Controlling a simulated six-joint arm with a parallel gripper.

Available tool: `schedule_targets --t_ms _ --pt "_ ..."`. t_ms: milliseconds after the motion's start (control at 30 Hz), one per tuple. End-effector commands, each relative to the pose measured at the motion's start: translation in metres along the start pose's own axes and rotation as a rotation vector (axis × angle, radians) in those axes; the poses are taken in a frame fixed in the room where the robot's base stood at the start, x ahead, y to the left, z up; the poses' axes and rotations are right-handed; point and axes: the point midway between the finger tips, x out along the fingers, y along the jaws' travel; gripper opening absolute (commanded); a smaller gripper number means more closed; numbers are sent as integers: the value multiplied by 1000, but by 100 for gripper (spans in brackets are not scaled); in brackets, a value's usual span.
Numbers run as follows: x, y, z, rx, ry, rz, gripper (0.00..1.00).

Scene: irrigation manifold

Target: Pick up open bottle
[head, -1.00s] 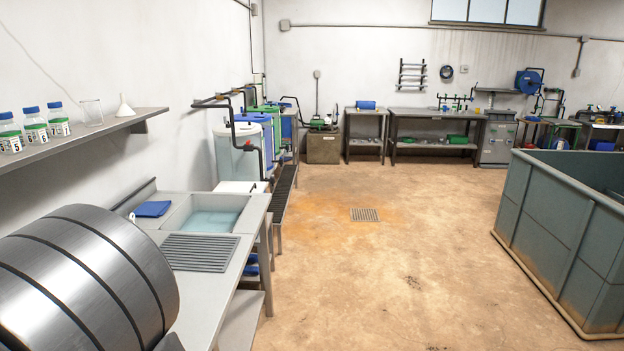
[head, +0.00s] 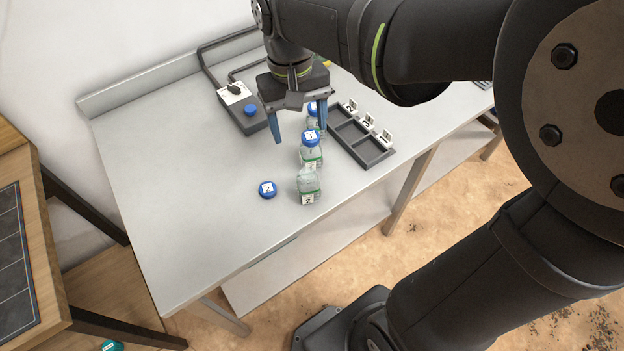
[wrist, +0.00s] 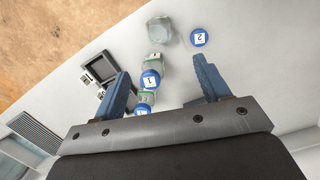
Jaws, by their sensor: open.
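The open bottle (head: 309,187) is clear, with a green-banded label reading 2 and no cap. It stands upright near the front of the grey bench (head: 180,190). Its blue cap (head: 267,189), marked 2, lies on the bench to its left. In the wrist view, the open bottle (wrist: 159,30) stands beyond my fingertips and its cap (wrist: 199,37) lies beside it. My gripper (head: 300,136) is open and empty, above the bench and farther back than the open bottle. A blue-capped bottle 1 (head: 311,152) stands just behind the open one.
Another blue-capped bottle (head: 313,117) stands behind bottle 1, partly hidden by my finger. A dark rack (head: 362,140) with numbered tags is to the right. A grey device (head: 240,108) with a blue button is behind left. The bench's left part is clear.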

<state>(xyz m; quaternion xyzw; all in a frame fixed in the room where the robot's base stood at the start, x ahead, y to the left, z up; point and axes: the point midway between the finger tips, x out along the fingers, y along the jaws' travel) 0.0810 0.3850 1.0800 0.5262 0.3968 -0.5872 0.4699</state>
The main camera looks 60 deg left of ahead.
Motion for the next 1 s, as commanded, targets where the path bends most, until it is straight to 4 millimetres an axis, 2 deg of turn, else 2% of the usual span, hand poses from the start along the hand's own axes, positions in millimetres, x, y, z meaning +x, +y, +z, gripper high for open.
schedule_targets --t_ms 33,133,367,800,1000 --pt "0 2 9 33 36 -9 69" --pt "3 4 19 88 90 -24 69" --pt "16 4 24 133 129 -37 69" --pt "106 2 13 131 125 -37 69" --pt "125 1 9 131 129 -37 69"
